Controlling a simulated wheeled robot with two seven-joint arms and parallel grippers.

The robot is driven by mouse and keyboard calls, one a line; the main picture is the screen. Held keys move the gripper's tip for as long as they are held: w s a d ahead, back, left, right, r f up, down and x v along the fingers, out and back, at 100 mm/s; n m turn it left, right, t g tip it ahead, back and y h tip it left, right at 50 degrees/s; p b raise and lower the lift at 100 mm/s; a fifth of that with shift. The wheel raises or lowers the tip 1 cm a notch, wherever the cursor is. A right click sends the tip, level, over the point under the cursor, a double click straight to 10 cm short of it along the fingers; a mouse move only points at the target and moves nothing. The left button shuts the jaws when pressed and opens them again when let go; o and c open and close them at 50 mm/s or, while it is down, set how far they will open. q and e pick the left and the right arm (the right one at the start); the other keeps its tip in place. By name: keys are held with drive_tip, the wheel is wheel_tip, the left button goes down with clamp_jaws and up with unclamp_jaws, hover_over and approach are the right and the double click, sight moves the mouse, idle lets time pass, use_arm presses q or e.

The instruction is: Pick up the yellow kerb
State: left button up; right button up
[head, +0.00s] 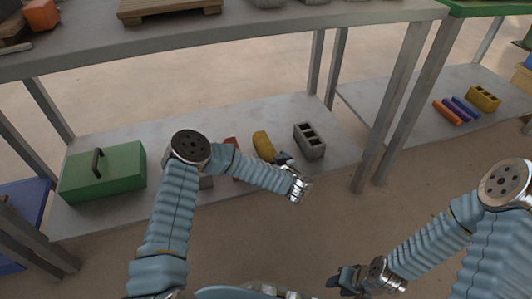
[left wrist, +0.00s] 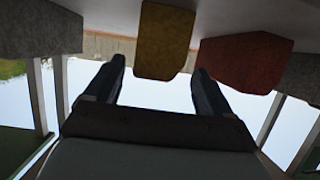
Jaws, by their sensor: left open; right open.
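The yellow kerb (head: 263,144) lies on the grey lower shelf, between a red block (head: 231,144) and a grey hollow block (head: 309,140). My left gripper (head: 283,158) is in front of the kerb, at its near right side. In the left wrist view, which looks upside down, the yellow kerb (left wrist: 165,40) shows beyond and between the two spread fingers of the left gripper (left wrist: 158,85). The gap between them holds nothing. My right gripper (head: 345,280) is low at the bottom of the head view, open and away from the shelf.
A green box with a handle (head: 103,172) stands at the shelf's left end. My left arm partly hides the red block. The table top (head: 230,35) overhangs the lower shelf (head: 110,130), with legs at the sides. A second shelf at right holds a yellow hollow block (head: 483,97) and coloured bars.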

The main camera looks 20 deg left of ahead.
sight(268, 153)
use_arm(q)
drive_tip(key=b+x, duration=0.2)
drive_tip(key=x, duration=0.3)
drive_tip(key=shift+w+a+f, duration=0.1)
drive_tip(key=shift+w+f, duration=0.05)
drive_tip(key=shift+w, duration=0.2)
clamp_jaws()
idle(0.4)
